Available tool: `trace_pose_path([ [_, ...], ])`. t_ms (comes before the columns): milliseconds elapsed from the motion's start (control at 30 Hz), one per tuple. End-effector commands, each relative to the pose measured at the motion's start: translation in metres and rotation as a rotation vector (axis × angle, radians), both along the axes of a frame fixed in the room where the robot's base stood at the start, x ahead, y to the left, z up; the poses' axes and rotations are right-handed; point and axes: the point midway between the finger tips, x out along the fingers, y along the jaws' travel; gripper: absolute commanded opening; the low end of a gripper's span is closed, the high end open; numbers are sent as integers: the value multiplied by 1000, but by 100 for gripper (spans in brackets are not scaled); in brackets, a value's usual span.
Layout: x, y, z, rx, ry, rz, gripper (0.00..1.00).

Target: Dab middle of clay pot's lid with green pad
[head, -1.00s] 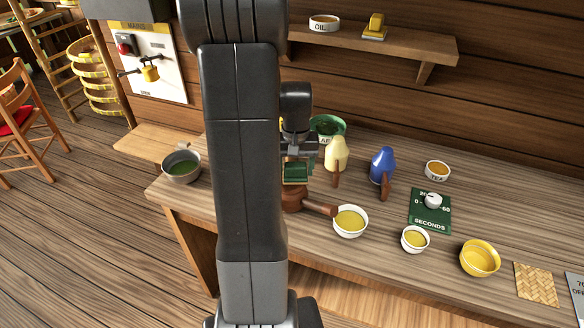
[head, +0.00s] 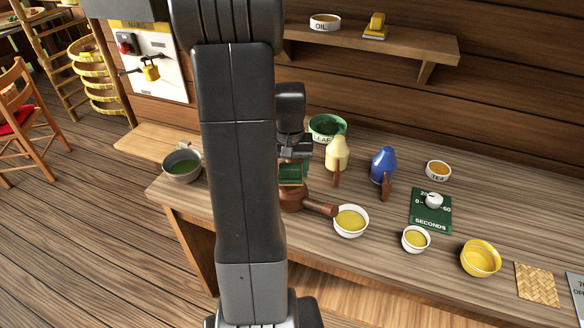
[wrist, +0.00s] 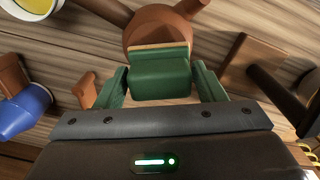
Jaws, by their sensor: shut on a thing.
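My gripper (wrist: 160,88) is shut on the green pad (wrist: 160,72), a block with a thin tan layer along its far edge. The pad also shows in the head view (head: 291,173), low over the brown clay pot (head: 291,200). In the wrist view the clay pot (wrist: 152,27) lies just beyond the pad, partly behind it. The pot's side handle (head: 321,208) points right in the head view. The pad and gripper hide much of the lid, and I cannot tell whether pad and lid touch.
A cream bottle (head: 337,154), a blue bottle (head: 383,165) and a green leaf bowl (head: 327,127) stand close by. A bowl of yellow liquid (head: 351,221) sits near the handle. A grey pan (head: 182,164) is at the left.

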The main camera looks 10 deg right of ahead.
Motion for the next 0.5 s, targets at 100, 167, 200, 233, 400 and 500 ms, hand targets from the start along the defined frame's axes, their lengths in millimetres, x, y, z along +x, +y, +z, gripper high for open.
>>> trace_pose_path([
  [100,0,0,0,0,0,0,45],
  [167,0,-1,0,0,0,0,45],
  [200,1,-2,0,0,0,0,45],
  [233,1,-3,0,0,0,0,45],
  [400,3,-12,1,0,0,-1,45],
  [500,4,-16,1,0,-1,-1,45],
])
